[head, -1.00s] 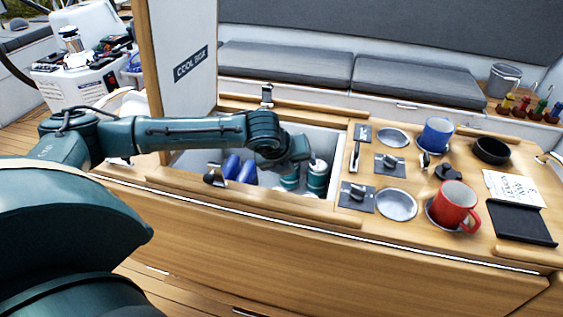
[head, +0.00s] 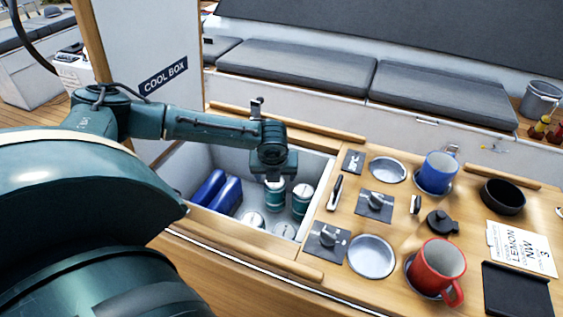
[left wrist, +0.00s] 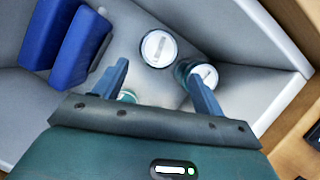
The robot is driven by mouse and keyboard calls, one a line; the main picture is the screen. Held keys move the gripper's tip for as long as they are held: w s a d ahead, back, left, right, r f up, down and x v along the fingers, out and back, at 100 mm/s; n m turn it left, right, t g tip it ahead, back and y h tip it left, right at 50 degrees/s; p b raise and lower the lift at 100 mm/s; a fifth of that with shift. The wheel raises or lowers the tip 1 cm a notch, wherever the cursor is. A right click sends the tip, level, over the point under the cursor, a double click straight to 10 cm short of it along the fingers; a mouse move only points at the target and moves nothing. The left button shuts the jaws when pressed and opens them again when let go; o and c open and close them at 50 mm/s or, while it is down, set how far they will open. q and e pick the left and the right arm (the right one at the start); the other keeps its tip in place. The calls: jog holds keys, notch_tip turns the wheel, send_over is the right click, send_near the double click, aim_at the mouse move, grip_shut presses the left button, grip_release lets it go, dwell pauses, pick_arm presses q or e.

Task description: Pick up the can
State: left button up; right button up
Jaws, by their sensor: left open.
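Several teal cans with pale lids stand on the floor of the open cool box (head: 322,172). In the head view, one can (head: 275,198) is right below my left gripper (head: 272,180), another can (head: 302,200) is just right of it, and paler can tops (head: 252,220) show nearer the front. In the left wrist view, my left gripper (left wrist: 157,72) is open, its fingers pointing down into the box. One can lid (left wrist: 158,48) lies beyond the fingertips, a second can (left wrist: 203,74) is partly behind the right finger, and a teal sliver (left wrist: 127,96) shows beside the left finger.
Two blue blocks (head: 224,195) lean at the box's left side. The raised lid (head: 150,60) stands at left. To the right, the wooden counter holds a red mug (head: 437,266), a blue mug (head: 438,170), a black bowl (head: 503,196) and a black tray (head: 517,290).

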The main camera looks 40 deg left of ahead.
aim_at(275, 184)
pick_arm(q)
jog(key=x, duration=0.6)
jog(key=shift+s+x, duration=0.2)
jog(key=shift+x, duration=2.35)
jog(key=shift+c, duration=0.4)
jog(key=c, duration=0.9)
